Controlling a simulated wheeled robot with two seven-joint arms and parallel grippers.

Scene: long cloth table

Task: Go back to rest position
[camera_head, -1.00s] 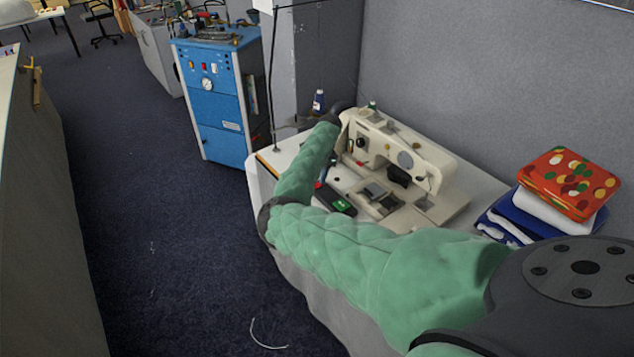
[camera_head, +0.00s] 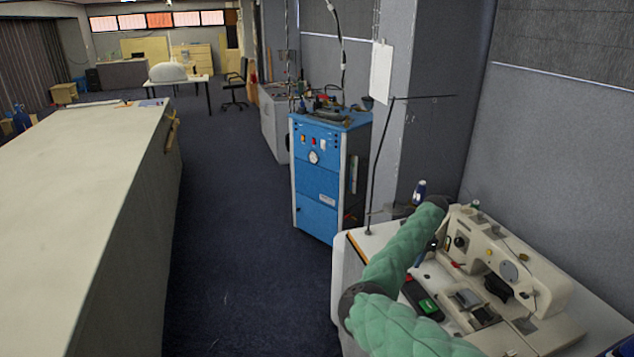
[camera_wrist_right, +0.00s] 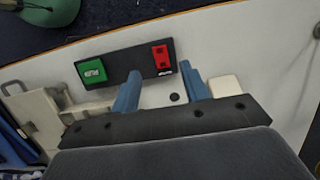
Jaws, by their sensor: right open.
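My right arm (camera_head: 400,255) is green and padded, with dark joints, and reaches over the sewing table in the head view. My right gripper (camera_wrist_right: 159,69) shows in the right wrist view with its two blue fingers apart and nothing between them. The fingertips overlap a black switch box (camera_wrist_right: 125,65) with a green and a red button; I cannot tell if they touch it. In the head view the arm largely hides this gripper. My left gripper is in neither view.
A cream sewing machine (camera_head: 510,270) stands on the white table (camera_head: 600,315) close to my right arm. A blue cabinet (camera_head: 318,190) stands behind. A long counter (camera_head: 80,190) runs along the left. The dark carpet (camera_head: 240,220) between them is clear.

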